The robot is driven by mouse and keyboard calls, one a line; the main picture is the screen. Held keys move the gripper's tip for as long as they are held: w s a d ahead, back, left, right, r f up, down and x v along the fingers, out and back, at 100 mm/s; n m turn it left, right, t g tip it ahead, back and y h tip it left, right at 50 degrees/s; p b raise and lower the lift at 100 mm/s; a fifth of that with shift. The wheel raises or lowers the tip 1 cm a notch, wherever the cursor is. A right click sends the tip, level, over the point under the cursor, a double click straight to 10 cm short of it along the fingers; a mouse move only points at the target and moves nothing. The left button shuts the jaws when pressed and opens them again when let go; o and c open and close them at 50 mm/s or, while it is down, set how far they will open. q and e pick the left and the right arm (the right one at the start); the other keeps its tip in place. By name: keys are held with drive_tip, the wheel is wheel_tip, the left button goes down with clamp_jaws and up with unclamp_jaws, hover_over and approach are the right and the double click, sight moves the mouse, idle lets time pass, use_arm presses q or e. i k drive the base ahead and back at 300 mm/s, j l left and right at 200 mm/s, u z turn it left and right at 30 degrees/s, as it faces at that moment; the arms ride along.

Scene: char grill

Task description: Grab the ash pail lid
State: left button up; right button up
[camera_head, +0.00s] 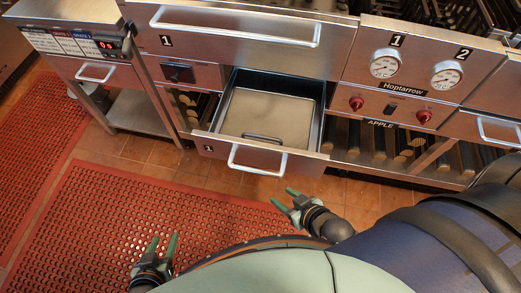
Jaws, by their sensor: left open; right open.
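The ash pail lid (266,113) appears to be the flat grey metal cover with a dark bar handle (262,138) near its front edge. It lies inside the pulled-out drawer (258,158) marked 1. My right gripper (283,197) is open and empty, below and slightly right of the drawer's front handle in the picture, apart from it. My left gripper (162,247) is open and empty, lower left over the red mat, well away from the lid. The pail under the lid is hidden.
A closed upper drawer (240,35) overhangs the back of the open one. Gauges (385,66) and red knobs (356,103) are on the right panel, above stacked wood (375,145). A steel side cart (90,72) stands at left. Red perforated mats (110,205) cover the floor.

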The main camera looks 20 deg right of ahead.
sight(89, 88)
drive_tip(key=i+j+u, duration=0.1)
drive_tip(key=i+j, duration=0.25)
drive_tip(key=j, duration=0.25)
drive_tip(key=i+j+u, duration=0.15)
drive_tip(key=i+j, duration=0.25)
drive_tip(key=j, duration=0.2)
drive_tip(key=i+j+u, duration=0.1)
drive_tip(key=i+j, duration=0.3)
drive_tip(key=j, duration=0.15)
drive_tip(key=i+j+u, duration=0.25)
drive_tip(key=i+u, duration=0.6)
drive_tip(key=i, duration=0.2)
drive_tip(key=i+u, duration=0.45)
drive_tip(key=i, duration=0.85)
drive_tip(key=i+z, duration=0.45)
drive_tip(key=i+j+z, duration=0.2)
drive_tip(key=i+z, duration=0.25)
drive_tip(key=i, duration=0.15)
